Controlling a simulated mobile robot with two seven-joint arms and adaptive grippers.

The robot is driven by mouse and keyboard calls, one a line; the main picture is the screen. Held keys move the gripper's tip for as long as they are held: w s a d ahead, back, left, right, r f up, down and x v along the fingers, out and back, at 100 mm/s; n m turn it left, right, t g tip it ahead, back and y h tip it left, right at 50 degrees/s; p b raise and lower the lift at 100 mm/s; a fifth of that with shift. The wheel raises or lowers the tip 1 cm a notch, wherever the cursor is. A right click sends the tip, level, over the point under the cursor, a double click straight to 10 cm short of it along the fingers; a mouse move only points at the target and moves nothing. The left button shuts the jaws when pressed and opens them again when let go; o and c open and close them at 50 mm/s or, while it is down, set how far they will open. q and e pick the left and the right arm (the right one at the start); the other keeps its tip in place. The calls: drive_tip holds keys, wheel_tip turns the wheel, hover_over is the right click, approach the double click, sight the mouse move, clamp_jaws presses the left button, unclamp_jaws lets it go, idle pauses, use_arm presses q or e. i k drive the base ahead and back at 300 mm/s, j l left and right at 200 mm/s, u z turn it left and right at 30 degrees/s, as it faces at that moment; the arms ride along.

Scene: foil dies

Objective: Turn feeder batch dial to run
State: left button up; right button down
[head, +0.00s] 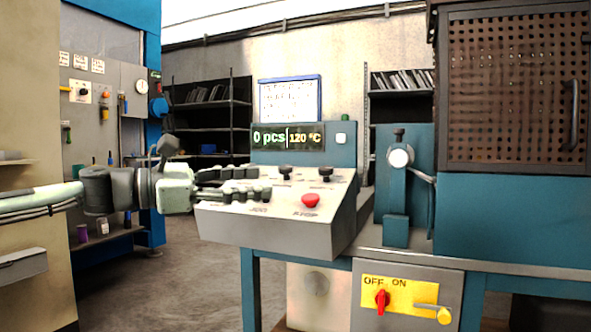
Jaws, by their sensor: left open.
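A sloped grey control console (277,228) stands in the middle of the head view. Two black knobs sit on its upper face, a left knob (285,171) and a right knob (325,173). I cannot read which one is the feeder batch dial, or its setting. My left gripper (264,182) reaches in from the left with its dark fingers apart and empty. It is over the console's left part, in front of and left of the left knob, and hides some of the panel. My right gripper is out of view.
A red button (310,200) is near the console's front edge. The display (287,137) behind reads 0 pcs and 120 °C. A yellow OFF/ON switch plate (400,300) is below right. A blue press stand (396,215) and perforated guard (515,90) stand right.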

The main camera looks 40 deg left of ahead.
sight(284, 170)
drive_tip(key=i+j, duration=0.75)
drive_tip(key=j, duration=0.2)
